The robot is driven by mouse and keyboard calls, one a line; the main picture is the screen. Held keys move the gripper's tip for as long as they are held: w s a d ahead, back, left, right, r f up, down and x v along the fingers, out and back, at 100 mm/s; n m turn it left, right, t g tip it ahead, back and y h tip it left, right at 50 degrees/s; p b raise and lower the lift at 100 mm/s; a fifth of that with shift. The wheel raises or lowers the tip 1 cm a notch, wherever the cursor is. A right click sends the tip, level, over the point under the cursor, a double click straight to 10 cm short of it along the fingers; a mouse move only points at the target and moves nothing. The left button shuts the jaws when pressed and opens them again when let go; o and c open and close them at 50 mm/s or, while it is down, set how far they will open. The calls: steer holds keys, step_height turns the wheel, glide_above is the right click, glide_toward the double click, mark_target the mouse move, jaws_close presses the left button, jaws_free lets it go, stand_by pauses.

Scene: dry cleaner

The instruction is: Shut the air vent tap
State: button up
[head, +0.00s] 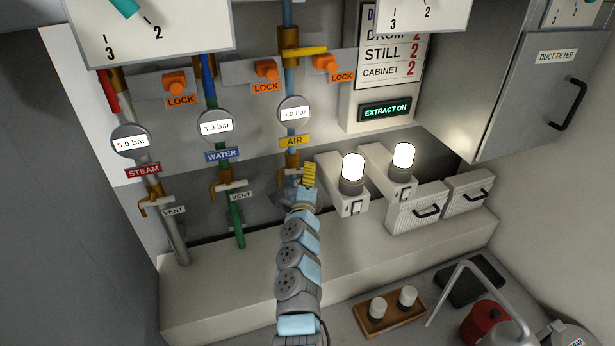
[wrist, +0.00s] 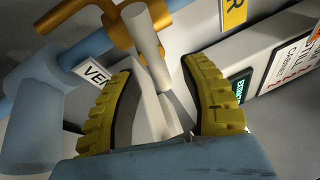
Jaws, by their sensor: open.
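The air vent tap shows in the wrist view as a brass fitting (wrist: 122,30) with a pale cylindrical handle (wrist: 146,38). A "VENT" label (wrist: 94,72) is beside it. My gripper (wrist: 158,72) is open, its yellow ribbed fingers on either side of the handle's lower end. The handle is not clearly gripped, and I cannot tell whether either finger touches it. In the head view my gripper (head: 308,174) is just below the yellow "AIR" label (head: 294,140) and hides much of the tap.
The air gauge (head: 293,111) reads 0.0 bar. Left of my gripper are the water vent tap (head: 228,187) and steam vent tap (head: 155,205). A white lamp unit (head: 351,178) stands close on the right. A pale ledge (head: 215,300) runs below.

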steer(key=shift+w+b, duration=0.75)
steer(key=shift+w, duration=0.05)
steer(key=shift+r, duration=0.1)
jaws_close()
